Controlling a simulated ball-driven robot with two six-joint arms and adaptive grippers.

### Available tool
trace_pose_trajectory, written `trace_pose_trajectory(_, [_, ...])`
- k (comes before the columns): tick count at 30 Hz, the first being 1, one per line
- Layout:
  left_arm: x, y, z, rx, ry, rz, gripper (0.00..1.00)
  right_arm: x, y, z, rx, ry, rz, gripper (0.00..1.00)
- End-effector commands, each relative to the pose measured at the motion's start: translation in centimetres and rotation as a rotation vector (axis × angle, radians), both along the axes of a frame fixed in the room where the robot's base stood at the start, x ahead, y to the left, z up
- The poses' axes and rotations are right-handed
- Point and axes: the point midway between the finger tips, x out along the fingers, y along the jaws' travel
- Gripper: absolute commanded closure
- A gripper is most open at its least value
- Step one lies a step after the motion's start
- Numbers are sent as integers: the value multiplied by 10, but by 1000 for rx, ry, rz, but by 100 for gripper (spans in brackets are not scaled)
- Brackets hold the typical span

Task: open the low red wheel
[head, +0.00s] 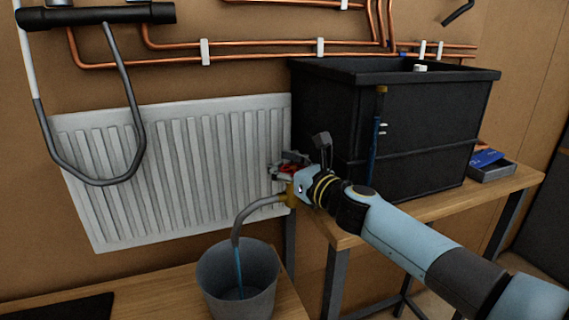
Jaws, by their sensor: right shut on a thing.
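The low red wheel (287,168) sits at the right edge of the white radiator (185,165), low beside the black tank. My right gripper (289,162) is shut on the red wheel and hides much of it. Below the gripper a brass-coloured fitting (291,196) leads to a grey spout hose (255,206). The hose bends down over a grey bucket (215,277). A thin blue stream (239,268) runs from the hose end into the bucket. My left gripper is not in view.
A black tank (420,130) stands on a wooden bench (440,215) at the right. A tray with a blue item (487,158) lies beside it. Copper pipes (250,57) run along the wall. A grey hose (128,90) hangs at the upper left.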

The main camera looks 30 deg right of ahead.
Motion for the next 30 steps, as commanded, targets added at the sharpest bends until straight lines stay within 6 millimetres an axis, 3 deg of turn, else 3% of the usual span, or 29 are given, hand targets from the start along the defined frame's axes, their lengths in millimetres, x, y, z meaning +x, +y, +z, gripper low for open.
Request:
trace_pose_trajectory(1, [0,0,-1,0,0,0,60,-3,0,-7,-2,14,28,100])
trace_pose_trajectory(12, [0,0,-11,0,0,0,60,-4,6,-10,2,23,164,100])
trace_pose_trajectory(27, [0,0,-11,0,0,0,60,-4,7,-9,1,23,180,100])
trace_pose_trajectory(28, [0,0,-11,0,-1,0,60,-4,7,-9,1,23,180,68])
trace_pose_trajectory(30, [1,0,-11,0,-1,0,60,-4,6,-9,1,23,179,59])
